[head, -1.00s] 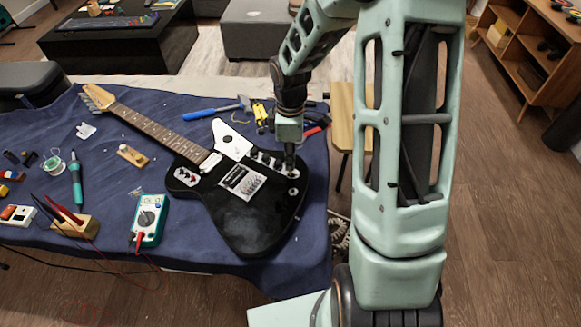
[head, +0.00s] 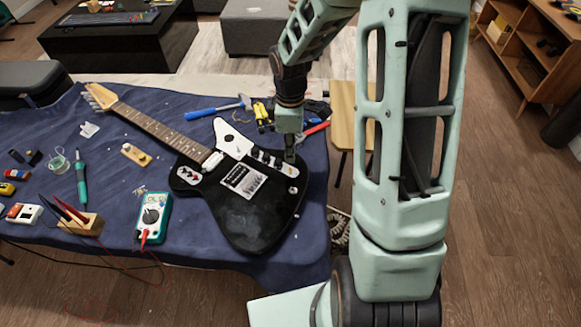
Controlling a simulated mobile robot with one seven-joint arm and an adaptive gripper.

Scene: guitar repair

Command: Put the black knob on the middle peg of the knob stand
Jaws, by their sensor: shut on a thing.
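The guitar neck (head: 150,125) lies between my gripper and the wooden block. A multimeter (head: 152,215), a teal soldering iron (head: 81,180) and a probe holder (head: 85,225) stand on the blue cloth (head: 115,195).

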